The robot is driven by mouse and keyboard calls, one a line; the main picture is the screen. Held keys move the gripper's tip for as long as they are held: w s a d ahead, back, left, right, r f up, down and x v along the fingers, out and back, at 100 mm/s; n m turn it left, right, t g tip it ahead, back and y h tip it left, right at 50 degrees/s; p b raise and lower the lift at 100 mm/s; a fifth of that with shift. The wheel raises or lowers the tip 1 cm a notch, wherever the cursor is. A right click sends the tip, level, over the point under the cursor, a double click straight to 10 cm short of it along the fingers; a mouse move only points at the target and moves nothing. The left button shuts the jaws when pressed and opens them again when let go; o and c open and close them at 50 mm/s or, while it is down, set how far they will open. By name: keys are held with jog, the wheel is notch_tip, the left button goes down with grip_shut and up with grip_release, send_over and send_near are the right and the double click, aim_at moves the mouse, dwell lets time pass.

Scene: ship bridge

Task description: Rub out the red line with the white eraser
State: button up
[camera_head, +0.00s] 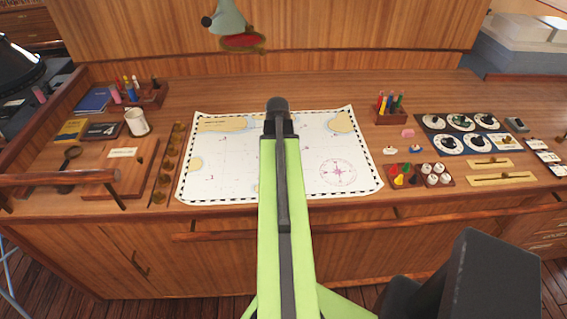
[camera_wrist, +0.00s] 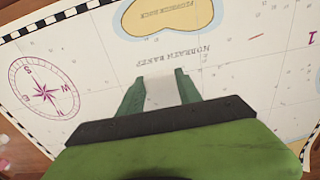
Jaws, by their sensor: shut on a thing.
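The chart (camera_head: 262,178) lies flat on the wooden desk, and its printed surface fills most of the wrist view (camera_wrist: 110,55). My gripper (camera_wrist: 160,76) is shut on the white eraser (camera_wrist: 160,93), which shows pale between the two green fingers over the chart. I cannot tell whether the eraser touches the paper. A short red line (camera_wrist: 256,36) is on the chart, to the right of and beyond the fingertips, apart from the eraser. In the head view my arm hides the gripper and the eraser, and the red line is too small to make out surely.
A pen holder (camera_head: 388,113), a pink block (camera_head: 407,132) and a tray of coloured pieces (camera_head: 404,180) stand right of the chart. A white mug (camera_head: 137,122) and a row of brass pieces (camera_head: 166,165) are on its left. The chart's surface is clear of loose objects.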

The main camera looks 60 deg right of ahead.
aim_at(253, 177)
jog(key=shift+w+a, duration=0.1)
jog(key=shift+w+a, duration=0.75)
jog(key=shift+a, duration=0.05)
jog(key=shift+w+a, duration=0.75)
jog(key=shift+a, duration=0.1)
jog(key=shift+w+a, duration=0.8)
jog(key=shift+a, duration=0.05)
jog(key=shift+a, duration=0.1)
jog(key=shift+w+a, duration=0.75)
jog(key=shift+w, duration=0.05)
